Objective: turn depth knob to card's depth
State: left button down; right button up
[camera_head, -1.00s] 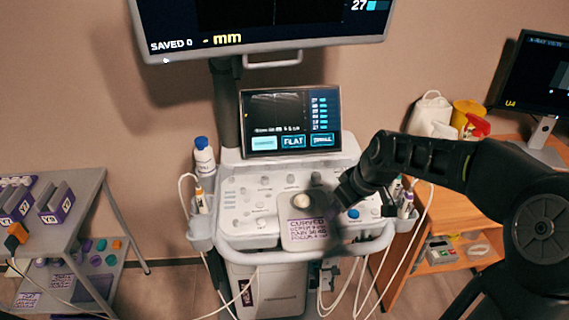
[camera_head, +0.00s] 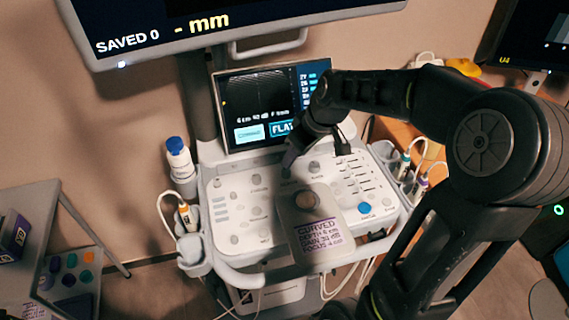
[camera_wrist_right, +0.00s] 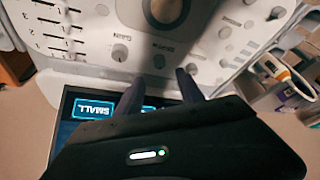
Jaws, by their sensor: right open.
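The card (camera_head: 318,236) lies on the console's front part below the trackball (camera_head: 306,200). It reads CURVED, with depth, gain and focus lines; the depth figure is small and looks like 6 cm. The control panel (camera_head: 235,190) has several small knobs. One knob (camera_head: 314,166) is beside my right gripper (camera_head: 288,162); I cannot tell which is the depth knob. In the right wrist view my right gripper (camera_wrist_right: 160,78) is open and empty. My left gripper is not in view.
The touchscreen (camera_head: 255,100) stands behind the panel, partly hidden by my right arm. A large monitor (camera_head: 130,40) hangs above. Probes with cables (camera_head: 185,213) and a blue-capped bottle (camera_head: 178,155) are at the console's left. A grey cart (camera_head: 35,205) stands farther left.

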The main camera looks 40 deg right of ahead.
aim_at(287, 171)
jog(key=shift+f, duration=0.1)
jog(key=p+x, duration=0.1)
jog(key=x, duration=0.6)
jog(key=shift+w+f, duration=0.2)
jog(key=shift+f, duration=0.1)
jog(key=shift+c, duration=0.6)
grip_shut()
